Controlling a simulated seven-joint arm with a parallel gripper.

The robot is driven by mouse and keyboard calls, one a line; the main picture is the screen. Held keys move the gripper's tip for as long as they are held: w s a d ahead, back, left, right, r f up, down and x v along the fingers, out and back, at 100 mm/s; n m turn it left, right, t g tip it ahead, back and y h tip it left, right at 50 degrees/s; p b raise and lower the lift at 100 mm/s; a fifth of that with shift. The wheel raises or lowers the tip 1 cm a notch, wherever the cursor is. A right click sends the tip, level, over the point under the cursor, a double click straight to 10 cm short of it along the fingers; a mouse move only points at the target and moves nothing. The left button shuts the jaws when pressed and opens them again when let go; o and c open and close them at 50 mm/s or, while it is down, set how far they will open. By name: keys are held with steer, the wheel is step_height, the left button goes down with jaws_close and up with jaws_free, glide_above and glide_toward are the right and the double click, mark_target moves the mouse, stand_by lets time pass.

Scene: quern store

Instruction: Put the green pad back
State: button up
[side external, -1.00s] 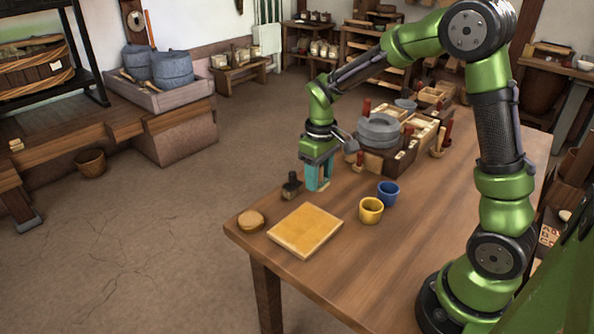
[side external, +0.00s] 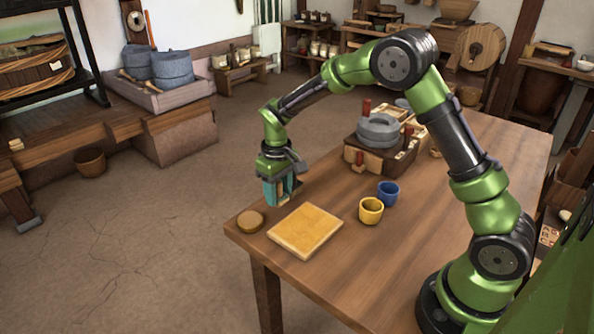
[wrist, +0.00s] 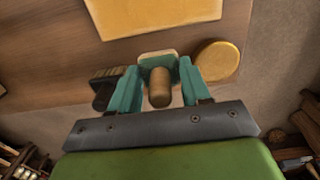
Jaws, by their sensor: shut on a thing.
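My gripper (side external: 279,198) has teal fingers and is near the table's far left corner, just behind the yellow board. In the wrist view my gripper (wrist: 158,82) is shut on the green pad (wrist: 157,57), which has a tan rim and a round wooden knob (wrist: 159,90) between the fingers. In the side view the fingers mostly hide the pad. I cannot tell how far it is above the table. A dark block with a ribbed brown top (wrist: 104,86) lies close beside the left finger in the wrist view.
A round tan disc (side external: 250,221) and a square yellow board (side external: 305,230) lie near the table (side external: 400,270) corner. They also show in the wrist view, disc (wrist: 217,62) and board (wrist: 150,14). A yellow cup (side external: 370,211), a blue cup (side external: 388,193) and a grey quern (side external: 379,133) stand farther right.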

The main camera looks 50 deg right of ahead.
steer(key=shift+w+f, duration=0.25)
steer(key=shift+w, duration=1)
steer(key=shift+f, duration=1.6)
steer(key=shift+f, duration=0.2)
steer(key=o, duration=0.6)
steer(key=shift+o, duration=0.2)
steer(key=shift+r, duration=0.15)
